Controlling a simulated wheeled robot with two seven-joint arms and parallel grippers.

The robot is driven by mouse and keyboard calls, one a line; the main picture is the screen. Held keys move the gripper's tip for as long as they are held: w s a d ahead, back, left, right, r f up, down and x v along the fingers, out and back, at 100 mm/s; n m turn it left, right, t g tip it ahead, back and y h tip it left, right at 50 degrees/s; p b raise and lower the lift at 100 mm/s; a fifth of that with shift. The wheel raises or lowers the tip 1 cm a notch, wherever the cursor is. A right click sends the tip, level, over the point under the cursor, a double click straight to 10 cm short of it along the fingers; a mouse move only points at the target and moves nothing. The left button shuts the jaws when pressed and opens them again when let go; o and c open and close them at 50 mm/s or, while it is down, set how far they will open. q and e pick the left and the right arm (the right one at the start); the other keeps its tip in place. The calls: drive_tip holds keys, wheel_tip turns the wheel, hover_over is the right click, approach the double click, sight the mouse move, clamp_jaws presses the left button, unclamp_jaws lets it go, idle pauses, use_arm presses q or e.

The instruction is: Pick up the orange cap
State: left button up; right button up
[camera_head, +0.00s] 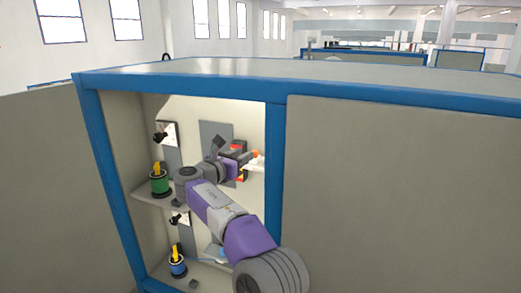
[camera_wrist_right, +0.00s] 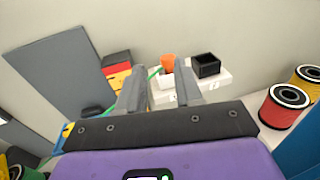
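The orange cap (camera_wrist_right: 168,63) stands on a white block (camera_wrist_right: 215,80) in the right wrist view, just past my fingertips, nearer the right finger. It is a small orange spot (camera_head: 256,154) in the head view. My right gripper (camera_wrist_right: 157,72) is open, its two grey fingers apart with nothing held between them. In the head view the right gripper (camera_head: 245,160) is inside the blue-framed cabinet (camera_head: 180,88), close to the cap. I cannot tell whether a finger touches the cap. My left gripper is not in view.
A black square holder (camera_wrist_right: 206,65) sits right of the cap. A green cable (camera_wrist_right: 153,73) runs beside it. A red, yellow and black device (camera_wrist_right: 117,70) stands left. Red (camera_wrist_right: 285,105) and yellow spools are at right. A green spool (camera_head: 160,183) stands on the cabinet shelf.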

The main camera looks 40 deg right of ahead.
sight(264, 145)
drive_tip(key=x, duration=0.2)
drive_tip(key=p+x, duration=0.1)
drive_tip(key=x, duration=0.2)
drive_tip(key=s+p+x, duration=0.1)
drive_tip(key=x, duration=0.2)
drive_tip(key=shift+d+f, duration=0.2)
drive_tip(key=shift+c, duration=0.4)
clamp_jaws()
drive_tip(key=shift+r, duration=0.1)
